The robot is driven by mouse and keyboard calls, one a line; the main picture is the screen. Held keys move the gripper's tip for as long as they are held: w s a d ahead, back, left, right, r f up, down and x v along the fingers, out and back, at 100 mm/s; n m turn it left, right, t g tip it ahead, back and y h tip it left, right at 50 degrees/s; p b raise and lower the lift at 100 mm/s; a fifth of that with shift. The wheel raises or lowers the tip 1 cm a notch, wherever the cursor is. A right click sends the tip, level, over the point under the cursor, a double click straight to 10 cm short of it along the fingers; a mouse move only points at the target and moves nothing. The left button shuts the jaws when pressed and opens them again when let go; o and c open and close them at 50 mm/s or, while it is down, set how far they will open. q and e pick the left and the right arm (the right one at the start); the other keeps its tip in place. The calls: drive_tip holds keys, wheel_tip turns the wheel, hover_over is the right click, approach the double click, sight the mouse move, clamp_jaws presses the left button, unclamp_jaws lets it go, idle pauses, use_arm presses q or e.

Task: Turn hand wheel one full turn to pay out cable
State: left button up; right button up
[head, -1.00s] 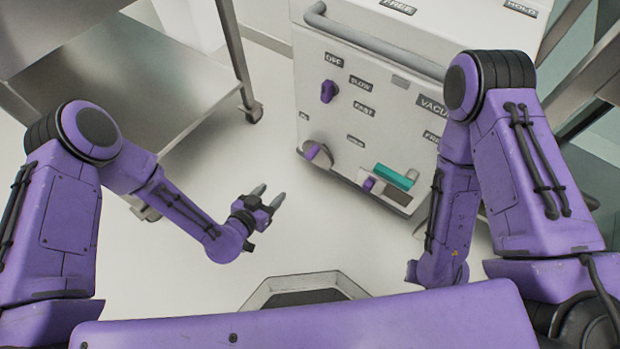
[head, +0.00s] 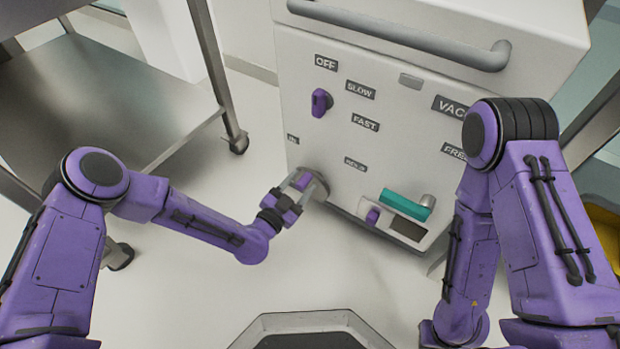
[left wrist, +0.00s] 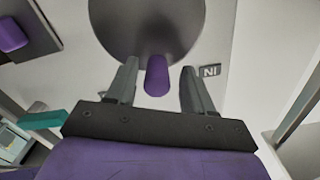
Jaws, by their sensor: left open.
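The hand wheel is a grey disc with a purple handle, low on the front left of a white cabinet. In the head view its grey disc (head: 317,186) shows behind my left gripper (head: 293,188). In the left wrist view the grey disc (left wrist: 147,28) fills the top, and the purple handle (left wrist: 157,76) stands between the two fingers of my left gripper (left wrist: 158,92). The fingers are open, with a gap on both sides of the handle. No cable shows. My right gripper is out of view; only my right arm shows.
The white cabinet (head: 310,120) carries a purple knob (head: 320,102) by the OFF, SLOW and FAST labels. A teal handle (head: 404,204), a small purple knob (head: 372,215) and a grey top rail (head: 400,36) are on it too. A steel table (head: 110,90) stands left. Floor in front is clear.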

use_arm(q)
drive_tip(key=shift+w+d, duration=0.2)
drive_tip(key=shift+d, duration=0.15)
clamp_jaws()
